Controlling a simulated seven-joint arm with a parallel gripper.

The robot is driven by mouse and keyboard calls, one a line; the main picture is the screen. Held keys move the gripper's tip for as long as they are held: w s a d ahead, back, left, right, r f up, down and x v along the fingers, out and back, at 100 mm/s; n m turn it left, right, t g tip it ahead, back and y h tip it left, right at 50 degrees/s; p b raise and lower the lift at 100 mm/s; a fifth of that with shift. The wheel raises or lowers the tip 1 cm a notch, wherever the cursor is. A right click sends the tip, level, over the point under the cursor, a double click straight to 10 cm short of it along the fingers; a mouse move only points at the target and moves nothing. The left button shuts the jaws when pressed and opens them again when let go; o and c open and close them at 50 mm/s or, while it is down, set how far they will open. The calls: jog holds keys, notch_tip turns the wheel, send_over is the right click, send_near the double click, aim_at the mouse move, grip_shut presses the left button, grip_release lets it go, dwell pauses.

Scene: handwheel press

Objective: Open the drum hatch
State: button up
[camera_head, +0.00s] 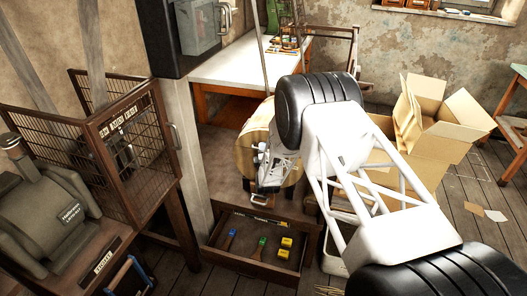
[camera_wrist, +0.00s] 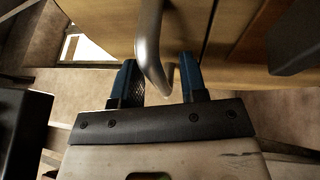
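The wooden drum (camera_head: 256,125) stands below the white-topped table in the head view, partly hidden behind my arm. My gripper (camera_head: 268,188) is at its front, low down, and small in that view. In the wrist view a curved grey metal handle (camera_wrist: 150,45) runs down from a light wooden face (camera_wrist: 102,22), seemingly the drum's. My gripper (camera_wrist: 160,80) has its two blue fingers open, one on each side of the handle's lower bend. Gaps show between handle and fingers, so it does not look gripped. A dark seam runs through the wood right of the handle. The hatch's outline is not clear.
An open drawer (camera_head: 213,258) with brushes and yellow blocks lies below the drum. A mesh cage (camera_head: 133,165) and grey machine (camera_head: 45,215) stand left, beside a pale post (camera_head: 186,150). Open cardboard boxes (camera_head: 440,120) stand right.

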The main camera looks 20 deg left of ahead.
grip_shut()
jog(key=shift+r, duration=0.1)
jog(key=shift+a+r+n, duration=0.15)
jog(key=shift+r+n, duration=0.35)
jog(key=shift+r, duration=0.1)
jog(key=a+r+n+g, duration=0.1)
jog(key=r, duration=0.1)
jog(key=a+r+n, duration=0.1)
jog(key=r+n, duration=0.1)
jog(key=a+r+n+g, duration=0.1)
jog(key=a+r+n, duration=0.1)
jog(key=shift+r+g, duration=0.3)
jog(key=a+r+n+g+h, duration=0.1)
jog(key=a+r+n+h, duration=0.1)
jog(key=a+r+n, duration=0.2)
jog(key=shift+a+r+n+g+h, duration=0.35)
jog(key=shift+a+n, duration=0.25)
jog(key=shift+a, duration=1.3)
jog(key=shift+f, duration=0.1)
grip_release()
